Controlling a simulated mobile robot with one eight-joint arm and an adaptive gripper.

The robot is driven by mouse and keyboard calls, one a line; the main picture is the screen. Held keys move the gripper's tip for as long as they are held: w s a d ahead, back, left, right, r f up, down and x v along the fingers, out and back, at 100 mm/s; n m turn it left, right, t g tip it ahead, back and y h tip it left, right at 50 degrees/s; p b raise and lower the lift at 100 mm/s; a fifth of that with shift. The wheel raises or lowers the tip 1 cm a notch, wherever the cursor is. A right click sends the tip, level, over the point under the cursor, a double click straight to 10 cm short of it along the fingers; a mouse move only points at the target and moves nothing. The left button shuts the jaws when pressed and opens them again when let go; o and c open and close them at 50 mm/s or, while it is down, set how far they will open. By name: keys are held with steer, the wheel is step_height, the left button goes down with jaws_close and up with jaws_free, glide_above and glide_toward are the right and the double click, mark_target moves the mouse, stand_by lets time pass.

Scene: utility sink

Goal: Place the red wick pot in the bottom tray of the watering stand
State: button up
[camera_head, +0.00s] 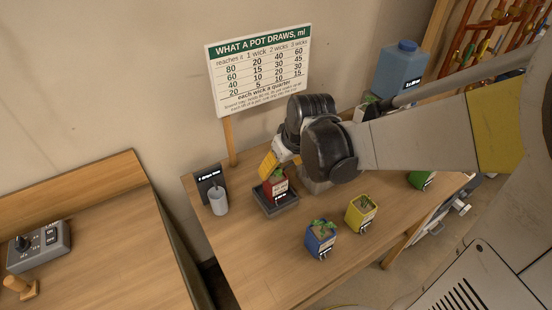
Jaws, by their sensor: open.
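The red pot (279,194), with a green plant and a dark and white label on its front, appears to sit upright on a low dark square tray or base (288,207). I cannot tell whether this base is part of the watering stand. My gripper (277,164) is over the red pot, with a yellow part beside the plant. Its jaws are open, but the fingertips are small and partly hidden, so contact with the pot is unclear. My black wrist and pale arm come in from the right and cover the middle back of the table, so any stand there is hidden.
A blue pot (320,240), a yellow pot (361,214) and a green pot (421,180) stand on the table. A white cup (218,201) is left of the red pot. A blue jug (402,70) and a sign (259,70) are behind. The front-left tabletop is clear.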

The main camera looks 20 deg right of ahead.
steer(key=s+r+m+t, duration=0.2)
steer(key=s+r, duration=0.7)
steer(key=s, duration=0.4)
steer(key=shift+a+t+h, duration=0.3)
steer(key=shift+a+h, duration=0.1)
steer(key=shift+a, duration=0.05)
steer(key=shift+c, duration=0.3)
